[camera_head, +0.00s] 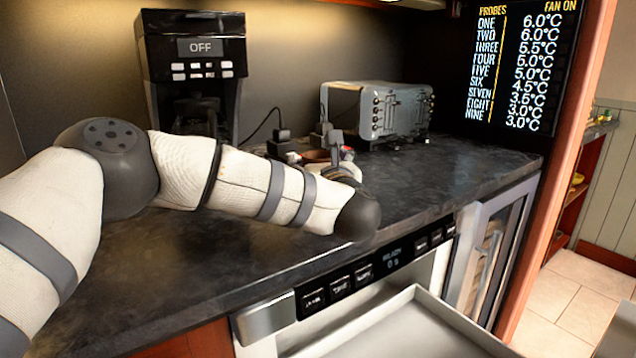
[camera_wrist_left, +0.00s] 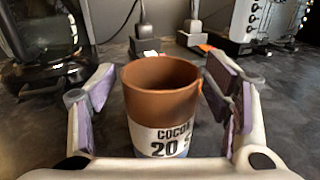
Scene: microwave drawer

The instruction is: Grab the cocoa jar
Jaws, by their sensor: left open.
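The cocoa jar (camera_wrist_left: 163,110) is an upright brown cup shape with a white band reading "COCOA 20". It stands on the dark counter in the left wrist view. My left gripper (camera_wrist_left: 160,78) is open, with one finger on each side of the jar. A gap shows between the jar and the left finger; the right finger is very close to the jar's wall, and I cannot tell whether it touches. In the head view my left wrist hides most of the jar, with only a bit of brown showing beside the gripper (camera_head: 335,152). My right gripper is not in view.
A coffee machine (camera_head: 195,60) showing "OFF" stands at the back left. A silver toaster (camera_head: 376,110) and plugged-in sockets (camera_head: 283,140) are behind the jar. The microwave drawer (camera_head: 415,325) is open below the counter's front edge. The counter (camera_head: 470,165) is clear to the right.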

